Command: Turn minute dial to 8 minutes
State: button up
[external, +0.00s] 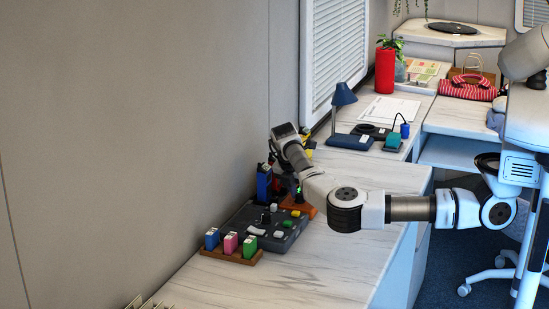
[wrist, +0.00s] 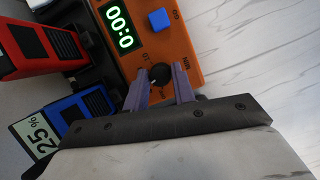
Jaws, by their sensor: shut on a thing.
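The orange timer (wrist: 187,56) lies face up under my gripper in the wrist view. Its green display reads 0:00, and a blue GO button (wrist: 159,20) sits beside the display. The dark minute dial (wrist: 159,73) is next to the MIN and 10 marks. My gripper (wrist: 161,73) is shut on the dial, one purple finger on each side; part of the dial face shows between the tips. The exact pointer angle is hard to read. In the external view the timer (external: 306,211) is partly hidden by my arm, and the fingertips are hard to make out.
A red device (wrist: 35,45) and a blue device with a 25% label (wrist: 65,117) stand close beside the timer. A dark grey console (external: 250,242) and a wooden rack (external: 231,254) with coloured blocks are nearby. The counter front (external: 325,270) is clear.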

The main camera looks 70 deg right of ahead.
jog(key=m, duration=0.2)
jog(key=m+g+y+p, duration=0.1)
jog(key=m, duration=0.1)
jog(key=shift+w+d+r+m+g, duration=0.1)
jog(key=shift+w+m+g, duration=0.05)
jog(key=shift+m+g, duration=0.15)
jog(key=shift+w+m+g+y+p, duration=0.1)
jog(key=shift+m+g+y+p, duration=0.2)
jog(key=shift+m, duration=0.95)
jog(key=shift+m+g+y+p, duration=0.2)
jog(key=shift+m+g+y, duration=0.2)
jog(key=shift+m, duration=0.85)
jog(key=o, duration=1)
jog(key=p+v, duration=0.6)
jog(key=v, duration=0.7)
jog(key=shift+w+r, duration=0.15)
jog(key=shift+r, duration=0.15)
